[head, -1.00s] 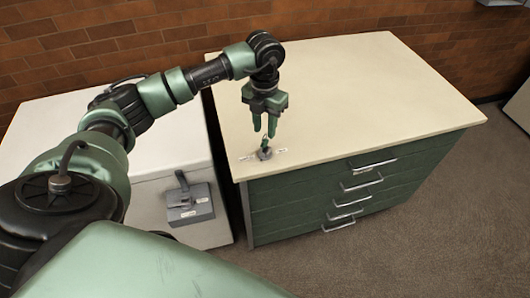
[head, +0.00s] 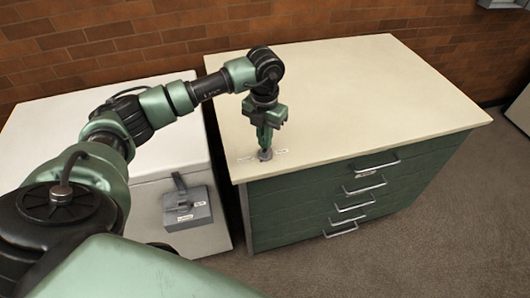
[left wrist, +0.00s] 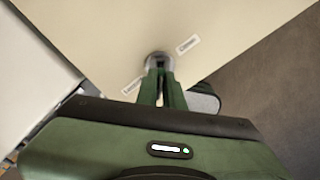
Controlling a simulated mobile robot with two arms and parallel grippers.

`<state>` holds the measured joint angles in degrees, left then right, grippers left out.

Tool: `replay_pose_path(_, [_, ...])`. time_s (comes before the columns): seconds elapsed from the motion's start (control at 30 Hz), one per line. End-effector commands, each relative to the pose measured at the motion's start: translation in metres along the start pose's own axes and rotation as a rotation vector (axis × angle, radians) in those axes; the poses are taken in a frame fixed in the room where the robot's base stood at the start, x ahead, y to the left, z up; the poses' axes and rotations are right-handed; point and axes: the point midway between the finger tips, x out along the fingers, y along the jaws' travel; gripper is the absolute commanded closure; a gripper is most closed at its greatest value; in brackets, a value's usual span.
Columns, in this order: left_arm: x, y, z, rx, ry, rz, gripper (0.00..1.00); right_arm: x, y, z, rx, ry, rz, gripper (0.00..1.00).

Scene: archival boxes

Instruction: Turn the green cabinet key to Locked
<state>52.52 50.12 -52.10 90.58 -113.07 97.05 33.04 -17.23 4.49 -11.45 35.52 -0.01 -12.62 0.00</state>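The cabinet lock (head: 265,155) is a small round grey piece on the cream top of the green cabinet, near its front left corner. It also shows in the left wrist view (left wrist: 158,58). A small white label lies on each side of it, too small to read surely. My left gripper (head: 265,146) points straight down over the lock. Its green fingers are close together around the place of the green key, and they look shut on it. The fingers hide the key, so I cannot tell its angle. My right gripper is not in view.
The green cabinet (head: 345,197) has several drawers with metal handles. A white cabinet (head: 150,195) stands to its left with a grey lever box (head: 187,210) on its front. The rest of the cream top is clear. A brick wall (head: 130,30) stands behind.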

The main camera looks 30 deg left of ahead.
Motion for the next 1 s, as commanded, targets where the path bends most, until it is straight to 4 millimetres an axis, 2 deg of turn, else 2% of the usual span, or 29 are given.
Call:
replay_pose_path(0.27, [0.001,0.0,0.0,0.039,-0.001,0.0,1.0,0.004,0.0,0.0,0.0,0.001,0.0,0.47])
replay_pose_path(0.7, [0.002,0.001,0.0,0.537,0.0,0.001,1.0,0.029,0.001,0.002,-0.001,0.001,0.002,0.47])
replay_pose_path(1.0, [0.0,0.001,0.0,0.604,0.001,0.0,1.0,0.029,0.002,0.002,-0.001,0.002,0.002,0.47])
